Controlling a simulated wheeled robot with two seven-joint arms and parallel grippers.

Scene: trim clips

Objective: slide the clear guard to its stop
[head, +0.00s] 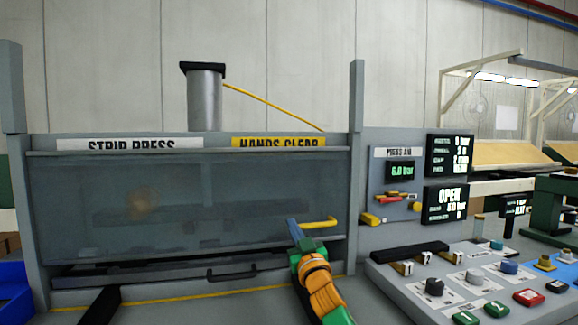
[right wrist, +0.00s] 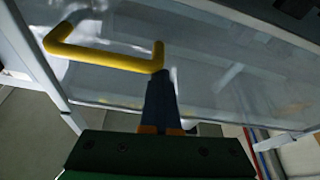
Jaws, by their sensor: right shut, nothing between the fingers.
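The clear guard (head: 100,200) is a smoky see-through panel across the front of the strip press. Its lower edge is just above a dark drawer-like bar with a black handle (head: 232,273). A yellow handle (head: 319,223) sticks out at the guard's right side; it also shows in the right wrist view (right wrist: 105,58). My right gripper (head: 294,228) is shut and empty, its blue fingertips just left of the yellow handle. In the right wrist view the fingertips (right wrist: 160,80) are close to one end of the handle; whether they touch cannot be told. My left gripper is not in view.
Grey posts (head: 356,150) flank the guard. A control panel (head: 470,285) with knobs and buttons stands at the right, below a pressure display (head: 402,172) and a screen reading OPEN (head: 447,203). A blue bin (head: 12,292) is at the left edge.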

